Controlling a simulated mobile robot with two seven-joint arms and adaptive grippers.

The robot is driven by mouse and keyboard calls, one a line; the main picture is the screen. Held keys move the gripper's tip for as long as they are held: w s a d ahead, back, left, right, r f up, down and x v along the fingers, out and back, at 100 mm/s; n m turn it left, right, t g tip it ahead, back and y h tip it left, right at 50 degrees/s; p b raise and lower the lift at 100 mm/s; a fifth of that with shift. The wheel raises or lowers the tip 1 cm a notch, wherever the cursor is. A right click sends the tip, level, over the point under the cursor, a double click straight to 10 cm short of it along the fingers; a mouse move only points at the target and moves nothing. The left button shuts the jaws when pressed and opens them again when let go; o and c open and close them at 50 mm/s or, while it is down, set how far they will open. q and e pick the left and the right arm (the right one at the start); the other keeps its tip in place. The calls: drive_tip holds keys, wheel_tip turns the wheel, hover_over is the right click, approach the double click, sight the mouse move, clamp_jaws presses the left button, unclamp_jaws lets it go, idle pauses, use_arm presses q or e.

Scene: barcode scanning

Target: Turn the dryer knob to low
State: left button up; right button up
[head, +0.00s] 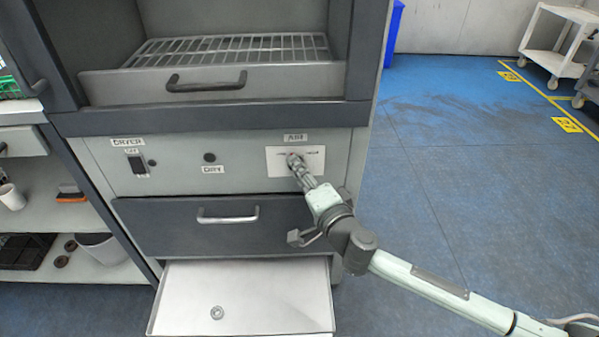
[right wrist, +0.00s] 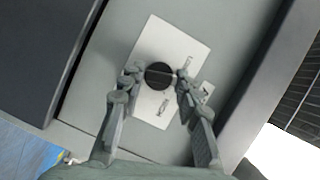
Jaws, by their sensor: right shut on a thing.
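The dryer (head: 190,170) is a grey cabinet with a control panel. A white plate (head: 278,167) under the "AIR" label sits at the panel's right. My right gripper (head: 295,160) reaches this plate from the lower right and hides the knob in the head view. In the right wrist view, the round black knob (right wrist: 159,75) sits on the white plate (right wrist: 156,38) between the two fingertips of my right gripper (right wrist: 157,76). The gripper is shut on the knob. Small lettering shows on the plate at two sides of the knob. My left gripper is out of view.
A switch (head: 138,166) under "DRYER" and a black button (head: 210,157) above "DRY" are at left. A wire-rack drawer (head: 230,85) is above. A closed drawer (head: 160,228) and an open lower drawer (head: 260,290) holding a metal ring (head: 217,312) are below.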

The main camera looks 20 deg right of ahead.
drive_tip(key=n+g, duration=0.1)
drive_tip(key=n, duration=0.1)
drive_tip(key=n+g+h, duration=0.1)
drive_tip(key=n, duration=0.1)
drive_tip(key=shift+a+r+h, duration=0.1)
drive_tip(key=shift+h, duration=0.2)
drive_tip(key=shift+n, duration=0.3)
drive_tip(key=o, duration=1.1)
drive_tip(key=shift+o, duration=0.2)
drive_tip(key=v, duration=1.2)
drive_tip(key=shift+a, duration=0.1)
